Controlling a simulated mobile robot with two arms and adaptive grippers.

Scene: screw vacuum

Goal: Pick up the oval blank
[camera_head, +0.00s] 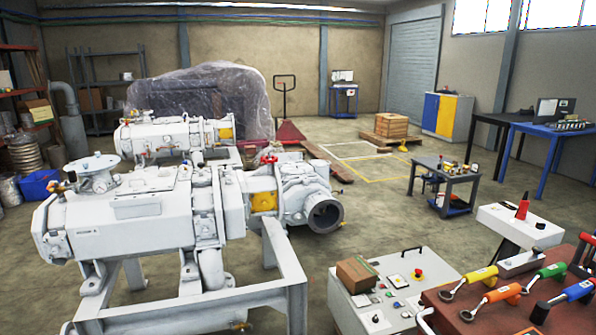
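I cannot clearly pick out an oval blank in the head view. A large pale grey screw vacuum pump (130,215) stands on a grey frame (290,262) at the left. It has a yellow-orange plate (263,202) and a red valve handle (269,159) near an open round flange (325,214). Neither of my grippers shows in this view.
A red-brown bench (440,310) at the lower right holds tools with yellow (481,275), orange (502,293), green and blue handles. A white control box (385,310) bears a cardboard box (356,274). A small cart (443,185) stands behind. Floor in the middle is open.

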